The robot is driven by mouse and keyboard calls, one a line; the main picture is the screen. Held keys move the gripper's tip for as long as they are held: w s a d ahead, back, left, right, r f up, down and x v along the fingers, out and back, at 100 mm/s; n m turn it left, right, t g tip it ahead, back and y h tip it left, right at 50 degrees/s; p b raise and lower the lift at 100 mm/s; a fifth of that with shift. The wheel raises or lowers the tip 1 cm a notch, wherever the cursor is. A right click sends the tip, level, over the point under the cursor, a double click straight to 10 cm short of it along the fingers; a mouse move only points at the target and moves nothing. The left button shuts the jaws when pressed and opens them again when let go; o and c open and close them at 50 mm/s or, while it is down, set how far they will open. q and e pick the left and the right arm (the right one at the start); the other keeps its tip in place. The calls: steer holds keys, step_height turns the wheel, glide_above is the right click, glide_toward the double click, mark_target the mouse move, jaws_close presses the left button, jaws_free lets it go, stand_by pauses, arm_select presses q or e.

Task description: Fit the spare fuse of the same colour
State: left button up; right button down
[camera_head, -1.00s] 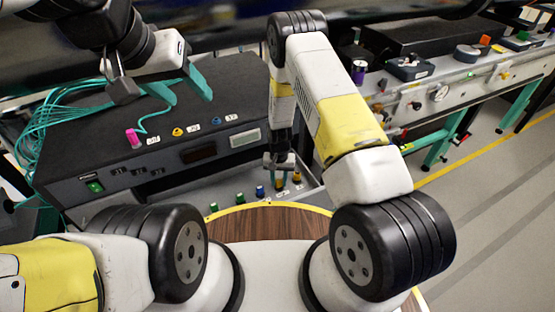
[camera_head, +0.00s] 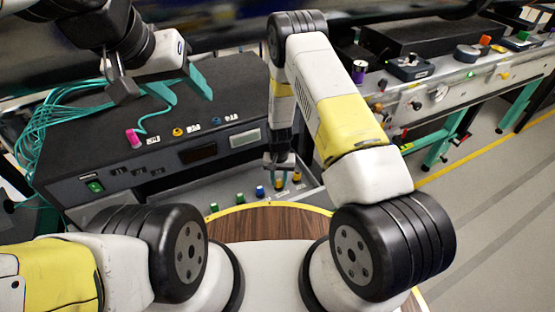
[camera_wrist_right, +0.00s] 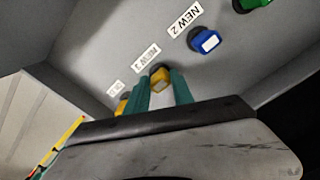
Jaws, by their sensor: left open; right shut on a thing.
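My right gripper (camera_head: 280,168) points down at the grey tray. A blue fuse (camera_wrist_right: 205,41) by a NEW 2 label stands on the other side. Green fuses (camera_head: 238,198) stand further left in the row. My left gripper (camera_head: 188,94) is open and empty above the black instrument box (camera_head: 95,150).
The box top has a pink plug (camera_head: 132,138) with a teal cable, a yellow cap (camera_head: 177,132) and a blue one. Teal cables (camera_head: 45,125) bunch at its left. A bench (camera_head: 450,85) with devices stands at right. The grey floor (camera_head: 480,180) there is clear.

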mark_target(279, 180)
steer(key=shift+r, duration=1.1)
stand_by(0.7)
steer(key=shift+r, duration=2.9)
